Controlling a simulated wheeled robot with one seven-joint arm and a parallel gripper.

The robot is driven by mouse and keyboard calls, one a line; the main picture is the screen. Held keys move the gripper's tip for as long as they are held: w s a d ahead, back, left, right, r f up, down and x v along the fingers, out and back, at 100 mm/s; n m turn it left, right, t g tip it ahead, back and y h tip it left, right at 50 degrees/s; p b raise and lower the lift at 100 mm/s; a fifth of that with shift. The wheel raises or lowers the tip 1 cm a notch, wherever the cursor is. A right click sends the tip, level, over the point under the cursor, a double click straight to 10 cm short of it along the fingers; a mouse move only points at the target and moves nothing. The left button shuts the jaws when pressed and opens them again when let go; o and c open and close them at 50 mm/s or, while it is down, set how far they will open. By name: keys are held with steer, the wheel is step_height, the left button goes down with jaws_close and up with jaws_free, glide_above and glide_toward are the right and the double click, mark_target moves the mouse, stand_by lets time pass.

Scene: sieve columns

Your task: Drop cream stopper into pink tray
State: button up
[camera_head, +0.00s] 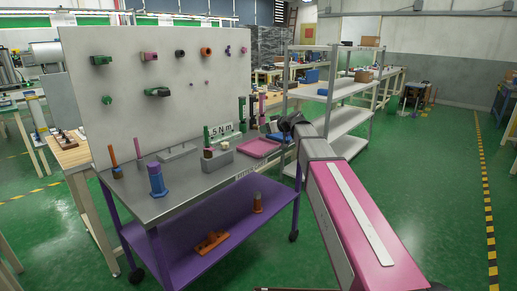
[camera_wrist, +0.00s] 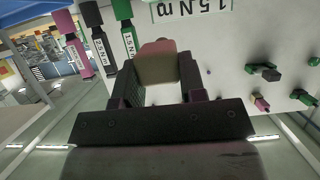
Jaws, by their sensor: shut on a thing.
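A cream stopper (camera_wrist: 157,70) shows between the two fingers of my gripper (camera_wrist: 157,88) in the wrist view, and the fingers are shut on it. A pinkish patch shows at its upper end; I cannot tell whether it belongs to the stopper. In the head view my gripper (camera_head: 288,124) is a dark shape at the end of my arm, over the right end of the bench; its fingertips and the stopper cannot be made out there. The pink tray (camera_head: 259,148) lies on the bench top, left of and below my gripper.
A grey block (camera_head: 218,161) stands left of the tray, and a blue-purple column (camera_head: 157,180) stands further left. Upright tools (camera_head: 254,108) and a 1.5 N m plate (camera_head: 222,132) stand behind. A pegboard (camera_head: 160,90) backs the bench. A grey shelf rack (camera_head: 340,92) stands right.

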steer(key=shift+f, duration=0.95)
steer(key=o, duration=1.1)
steer(key=v, duration=1)
steer(key=shift+s+d+r, duration=0.2)
steer(key=shift+d+r, duration=0.05)
steer(key=s+d+f+m+g+h, duration=0.25)
steer(key=s+f, duration=0.25)
steer(key=f, duration=0.6)
steer(key=s+d+f+m+g+h, duration=0.25)
steer(key=s+f, duration=0.35)
steer(key=f, duration=0.4)
steer(key=s+d+f+m+g+h, duration=0.1)
steer(key=s+d+f+h, duration=0.1)
steer(key=s+f, duration=0.3)
steer(key=s+d+f+m+g+h, duration=0.1)
steer(key=s+d+f+m+h, duration=0.1)
steer(key=s+f, duration=0.3)
steer(key=s+d+f+m+g+h, duration=0.1)
steer(key=s+d+f+m, duration=0.1)
steer(key=s+d+f, duration=0.2)
steer(key=shift+s+d+f+h, duration=0.3)
steer(key=shift+s+f+h, duration=0.1)
steer(key=shift+s+f, duration=0.25)
